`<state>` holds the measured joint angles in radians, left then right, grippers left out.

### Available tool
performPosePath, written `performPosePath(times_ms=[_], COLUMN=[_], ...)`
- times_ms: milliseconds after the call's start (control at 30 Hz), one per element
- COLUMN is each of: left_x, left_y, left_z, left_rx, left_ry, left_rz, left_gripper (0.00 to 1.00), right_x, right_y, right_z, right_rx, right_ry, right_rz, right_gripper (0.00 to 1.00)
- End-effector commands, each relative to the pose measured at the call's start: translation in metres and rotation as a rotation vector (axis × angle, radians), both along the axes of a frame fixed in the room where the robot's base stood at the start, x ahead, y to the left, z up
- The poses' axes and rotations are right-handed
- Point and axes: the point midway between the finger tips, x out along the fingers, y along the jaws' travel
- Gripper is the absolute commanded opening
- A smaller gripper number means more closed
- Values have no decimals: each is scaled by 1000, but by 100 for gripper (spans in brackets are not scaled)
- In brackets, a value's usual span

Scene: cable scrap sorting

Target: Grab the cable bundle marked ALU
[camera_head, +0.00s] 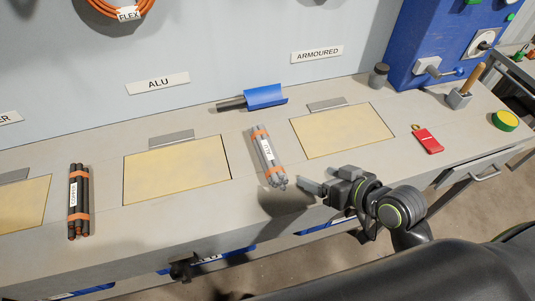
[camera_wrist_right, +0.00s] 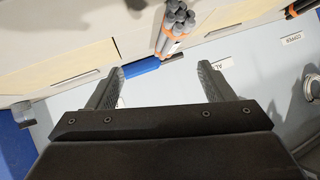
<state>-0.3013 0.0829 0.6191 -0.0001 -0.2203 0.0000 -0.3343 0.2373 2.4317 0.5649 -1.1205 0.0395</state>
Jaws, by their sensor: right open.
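The ALU cable bundle (camera_head: 267,155) lies on the bench between two yellowish panels. It is grey, with orange bands and a white label reading ALU. In the right wrist view the bundle (camera_wrist_right: 176,28) shows nearly end-on at the top, beyond the fingertips. My right gripper (camera_head: 312,186) is to the right of the bundle's near end, apart from it. In the right wrist view its two fingers (camera_wrist_right: 161,68) are spread with nothing between them. I cannot make out my left gripper.
A dark bundle (camera_head: 79,202) with orange bands lies at the left. A blue scoop (camera_head: 264,97) lies behind the ALU bundle. A red tag (camera_head: 427,140) and a green-yellow tape roll (camera_head: 505,121) are at the right. The ALU sign (camera_head: 158,83) hangs on the back wall. The yellowish panels are bare.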

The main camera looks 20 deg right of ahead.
Motion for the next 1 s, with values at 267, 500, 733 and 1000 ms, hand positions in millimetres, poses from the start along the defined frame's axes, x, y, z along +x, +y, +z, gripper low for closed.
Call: performPosePath(times_ms=[267,500,733,1000], left_x=[1,2,2,2], left_y=[0,-1,-3,-3], left_z=[0,2,4,5], left_rx=[0,-2,-3,-4], left_ry=[-2,-3,-3,-3], left_rz=[0,1,0,0], left_gripper=[74,74,74,74], right_x=[25,61,93,107], right_y=[16,35,52,59], right_z=[9,-13,-33,-43], right_rx=[69,67,63,61], right_ry=[-61,-59,-58,-58], right_rz=[23,23,24,24], right_gripper=[75,75,75,75])
